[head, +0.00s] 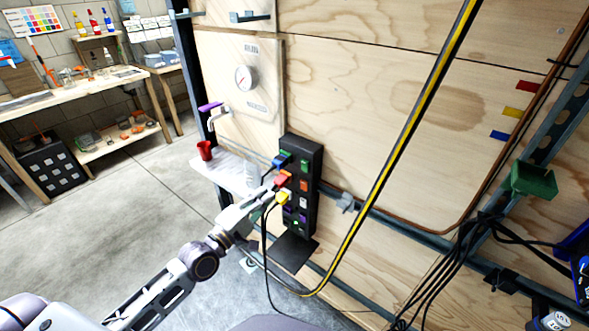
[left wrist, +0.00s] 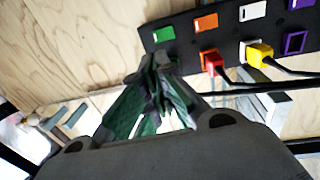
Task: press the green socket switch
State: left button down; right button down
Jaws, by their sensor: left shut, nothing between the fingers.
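The green socket switch (head: 304,166) is at the top of the black upright socket panel (head: 313,158) on the plywood wall. In the left wrist view the green switch (left wrist: 163,34) shows just above my fingertips. My left gripper (head: 268,187) is shut and empty, in front of the panel by the plugs. In the left wrist view its fingertips (left wrist: 156,62) are close to the panel's edge by the green switch; I cannot tell whether they touch. A blue plug (head: 283,160) is in the green switch's row. My right gripper is out of view.
Below are orange (head: 303,186), white and purple switches, with a red plug (head: 282,180) and a yellow plug (head: 283,197) beside them. Black cables hang from the plugs. A red cup (head: 205,150) stands on a white shelf to the left. A yellow-black strip (head: 405,130) crosses the wall.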

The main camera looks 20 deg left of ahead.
pick_arm(q)
jog(key=shift+w, duration=0.1)
send_near(302, 160)
jog(key=shift+w, duration=2.1)
jog(key=shift+w+d+f+p, duration=0.1)
jog(key=shift+w+d+p, duration=0.1)
jog(key=shift+w+d, duration=0.35)
jog(key=shift+w+d+f+p, duration=0.15)
jog(key=shift+w+d, duration=0.2)
jog(key=shift+w, duration=0.3)
jog(key=shift+r, duration=0.1)
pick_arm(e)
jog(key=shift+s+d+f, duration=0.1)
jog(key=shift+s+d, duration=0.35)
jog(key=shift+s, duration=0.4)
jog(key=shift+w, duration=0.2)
